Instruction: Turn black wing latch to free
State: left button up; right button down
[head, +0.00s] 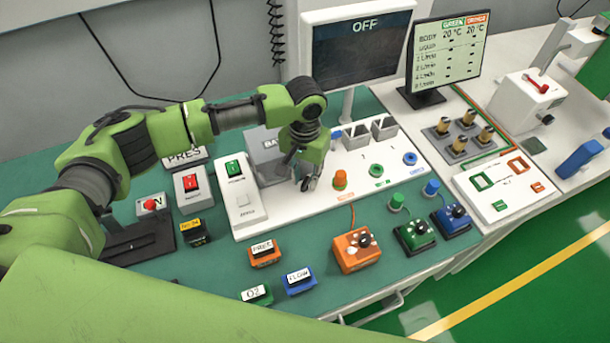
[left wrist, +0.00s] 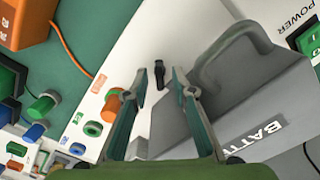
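The black wing latch (left wrist: 159,72) is a small dark piece on the white panel beside the grey battery box, seen in the left wrist view. My left gripper (left wrist: 161,84) points down at it, with its two fingers apart and the latch showing in the gap between the tips. I cannot tell whether the fingers touch it. In the head view the left gripper (head: 307,180) is low over the white panel, right of the battery box (head: 264,143), and largely hides the latch. The box also shows in the left wrist view (left wrist: 178,127). My right gripper is not in view.
An orange knob (head: 340,179) stands on the white panel close to the gripper's right. A white power unit (head: 240,205) is at its left. Orange, green and blue boxes (head: 357,250) stand in front on the green bench. A screen reading OFF (head: 362,50) is behind.

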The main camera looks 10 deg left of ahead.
pick_arm(q)
grip_shut()
jog(key=shift+r+m+p, duration=0.15)
jog(key=shift+m+p, duration=0.35)
jog(key=shift+p, duration=0.1)
jog(key=shift+m+p, duration=0.95)
jog(key=shift+m, duration=0.15)
jog(key=m+p, duration=0.1)
jog(key=m, duration=0.2)
jog(key=shift+p, duration=0.35)
jog(key=shift+m+p, duration=0.45)
jog(key=shift+m, duration=0.75)
